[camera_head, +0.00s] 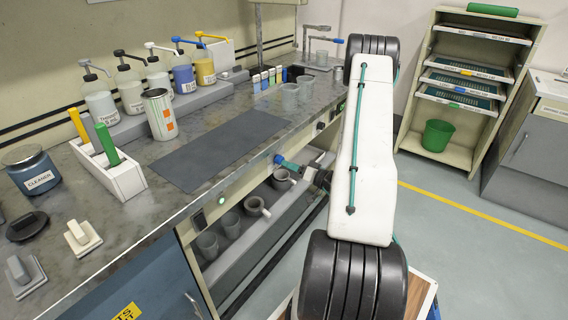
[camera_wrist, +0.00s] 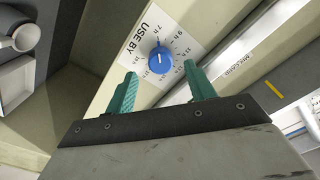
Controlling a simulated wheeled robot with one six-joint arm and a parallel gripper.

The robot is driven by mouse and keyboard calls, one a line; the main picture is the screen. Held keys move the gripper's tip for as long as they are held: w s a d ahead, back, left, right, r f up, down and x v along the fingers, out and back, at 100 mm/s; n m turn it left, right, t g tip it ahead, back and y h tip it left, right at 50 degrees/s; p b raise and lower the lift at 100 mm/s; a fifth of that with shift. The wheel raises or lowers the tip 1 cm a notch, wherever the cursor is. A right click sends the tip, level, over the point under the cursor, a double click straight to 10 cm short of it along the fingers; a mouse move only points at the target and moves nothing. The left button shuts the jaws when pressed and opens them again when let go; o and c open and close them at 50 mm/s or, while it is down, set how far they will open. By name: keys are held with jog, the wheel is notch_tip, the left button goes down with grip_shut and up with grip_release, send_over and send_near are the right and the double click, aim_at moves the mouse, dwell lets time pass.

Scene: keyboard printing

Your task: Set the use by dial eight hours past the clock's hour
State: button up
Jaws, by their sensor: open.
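The blue use by dial (camera_wrist: 160,60) sits on a white label marked "USE BY" with hour marks around it. Its pale pointer mark is toward the top of the wrist view, near the "7 h" mark, but the exact setting is too small to read surely. My gripper (camera_wrist: 160,70) is open, with one green finger on either side just below the dial; contact is not visible. In the head view the dial (camera_head: 278,159) shows blue at the counter's front edge, with my gripper (camera_head: 291,165) close to it. No clock shows in either view.
A grey counter (camera_head: 150,225) holds pump bottles, a dark mat (camera_head: 220,150) and a cleaner jar (camera_head: 31,170). A shelf below holds grey mugs (camera_head: 255,207). A tray rack (camera_head: 470,80) stands at right; floor between is clear.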

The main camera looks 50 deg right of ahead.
aim_at(279, 160)
jog(key=w, duration=0.4)
jog(key=shift+a, duration=0.15)
jog(key=c, duration=1)
jog(key=shift+o, duration=0.2)
jog(key=shift+m, duration=0.3)
